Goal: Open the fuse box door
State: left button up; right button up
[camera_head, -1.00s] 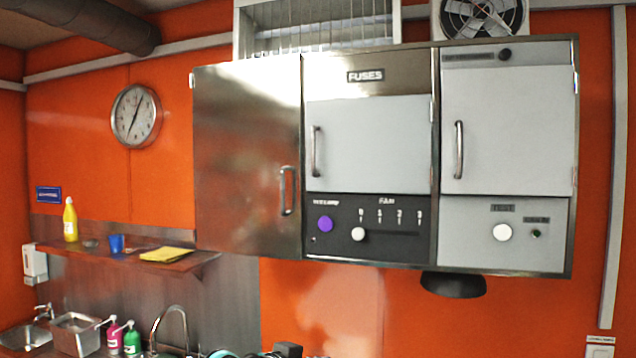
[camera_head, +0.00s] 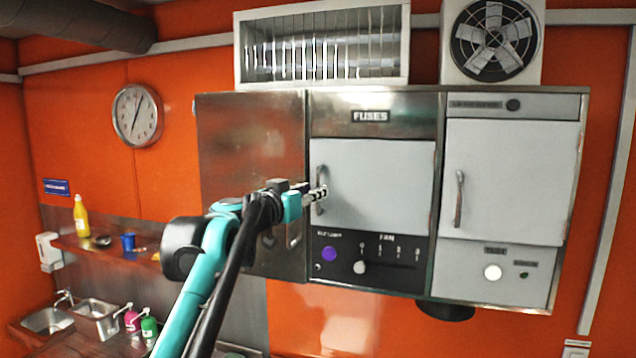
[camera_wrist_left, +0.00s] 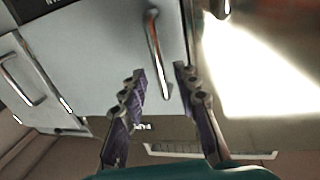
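The fuse box door (camera_head: 378,185) is a pale grey panel under the FUSES label (camera_head: 370,116), and it looks shut. Its upright metal handle (camera_head: 320,190) is on its left edge. My left gripper (camera_head: 322,192) is at this handle in the head view, hiding part of it. In the left wrist view my left gripper (camera_wrist_left: 160,82) has its two fingers apart, with the handle (camera_wrist_left: 157,55) ahead and between them. Whether the fingers touch the handle cannot be told. My right gripper is not in view.
A steel door (camera_head: 250,150) is left of the fuse door, and another grey door (camera_head: 505,180) with a handle is to the right. A panel with a purple button (camera_head: 329,253) and a white knob (camera_head: 360,267) lies below. A fan (camera_head: 492,40) sits above.

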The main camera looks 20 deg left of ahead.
aim_at(318, 209)
pick_arm(q)
jog(key=x, duration=0.3)
jog(key=shift+w+p, duration=0.15)
jog(key=shift+p, duration=0.2)
grip_shut()
